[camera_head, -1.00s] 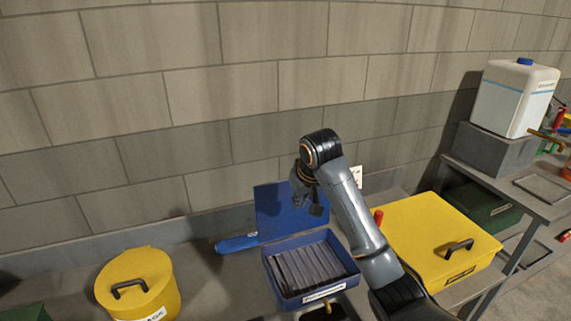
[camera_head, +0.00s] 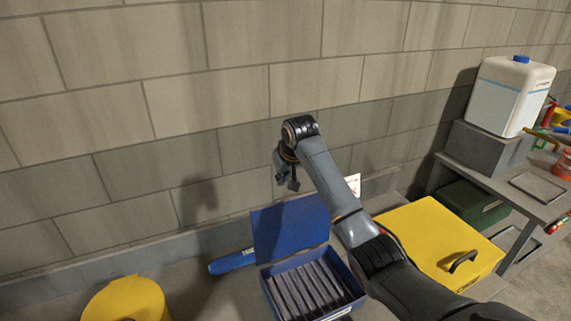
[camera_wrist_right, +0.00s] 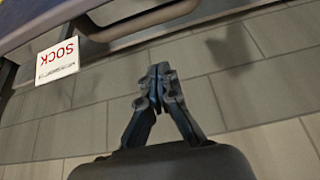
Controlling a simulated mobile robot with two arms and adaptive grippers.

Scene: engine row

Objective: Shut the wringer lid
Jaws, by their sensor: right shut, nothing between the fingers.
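The wringer is a blue open box (camera_head: 357,281) with dark slats inside. Its blue lid (camera_head: 291,229) stands up open along the box's rear edge, against the wall side. My right gripper (camera_head: 293,186) is shut and empty. In the head view it shows just above the lid's top edge, apart from it in the picture; the depth between them is hard to judge. In the right wrist view its closed fingertips (camera_wrist_right: 160,82) show against the block wall, touching nothing. A blue edge shows at the top left there. My left gripper is not in view.
A blue cylinder (camera_head: 232,262) lies left of the lid. A yellow lidded box (camera_head: 425,235) stands right of the wringer, partly behind my right arm. A yellow round container (camera_head: 127,300) is at lower left. A white jug (camera_head: 510,95) stands at the right. A SOCK card (camera_wrist_right: 57,62) is on the wall side.

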